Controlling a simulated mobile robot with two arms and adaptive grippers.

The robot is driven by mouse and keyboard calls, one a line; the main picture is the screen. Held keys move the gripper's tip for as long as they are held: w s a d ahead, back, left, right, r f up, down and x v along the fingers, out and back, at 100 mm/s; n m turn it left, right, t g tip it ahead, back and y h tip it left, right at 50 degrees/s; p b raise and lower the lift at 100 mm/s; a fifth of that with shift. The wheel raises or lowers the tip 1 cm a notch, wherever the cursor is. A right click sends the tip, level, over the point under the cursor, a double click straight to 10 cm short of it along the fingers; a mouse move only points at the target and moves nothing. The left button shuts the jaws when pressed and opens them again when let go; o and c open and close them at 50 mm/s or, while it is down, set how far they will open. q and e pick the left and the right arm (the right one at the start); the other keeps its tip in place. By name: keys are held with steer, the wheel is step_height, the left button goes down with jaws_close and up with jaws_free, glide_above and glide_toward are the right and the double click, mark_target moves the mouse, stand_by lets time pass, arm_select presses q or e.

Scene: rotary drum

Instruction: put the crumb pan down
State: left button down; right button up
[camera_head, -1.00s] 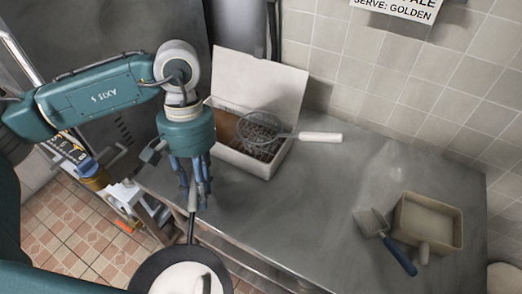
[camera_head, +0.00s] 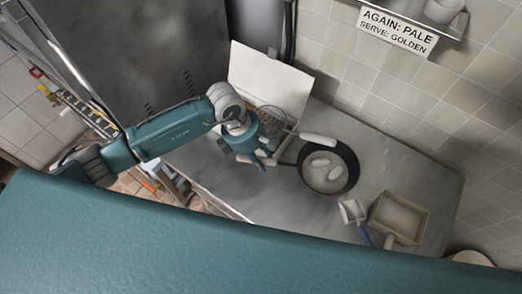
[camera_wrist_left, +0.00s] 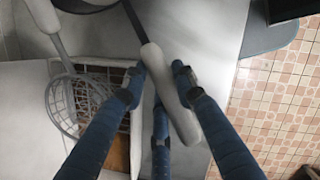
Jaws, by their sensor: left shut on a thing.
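The crumb pan (camera_head: 311,187) is a dark round pan with a pale layer and a few pale oblong pieces inside. It is over the metal counter, right of my left gripper (camera_head: 264,161). I cannot tell whether its base touches the counter. My left gripper is shut on the pan's pale handle (camera_wrist_left: 172,92), which also shows in the left wrist view between the blue fingers (camera_wrist_left: 157,84). The pan's dark shaft (camera_wrist_left: 133,18) runs up out of that view. My right gripper is not in view.
A white open-lidded box (camera_head: 268,75) stands behind the left gripper, with a wire strainer (camera_wrist_left: 82,100) in it. The strainer's pale handle (camera_head: 318,137) reaches the pan's rear edge in the picture. A scoop (camera_head: 352,211) and beige tray (camera_head: 424,217) lie right. Bare counter (camera_head: 378,150) shows behind them.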

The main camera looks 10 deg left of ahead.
arm_select(q)
steer(key=shift+s+n+t+p, duration=0.25)
steer(key=shift+n+p, duration=0.25)
steer(key=shift+n, duration=0.3)
steer(key=shift+w+f+n, duration=0.1)
steer(key=shift+f+n, duration=0.15)
steer(key=shift+n, duration=0.05)
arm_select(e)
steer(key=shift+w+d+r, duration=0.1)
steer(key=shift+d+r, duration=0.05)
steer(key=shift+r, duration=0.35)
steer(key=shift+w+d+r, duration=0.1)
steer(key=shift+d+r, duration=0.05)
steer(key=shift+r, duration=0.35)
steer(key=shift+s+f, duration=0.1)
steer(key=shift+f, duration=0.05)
arm_select(q)
steer(key=shift+f+b, duration=0.3)
steer(key=shift+b, duration=0.2)
step_height(320, 180, down, 6)
steer(key=b, duration=0.5)
steer(key=shift+r+b, duration=0.1)
steer(key=shift+b, duration=0.2)
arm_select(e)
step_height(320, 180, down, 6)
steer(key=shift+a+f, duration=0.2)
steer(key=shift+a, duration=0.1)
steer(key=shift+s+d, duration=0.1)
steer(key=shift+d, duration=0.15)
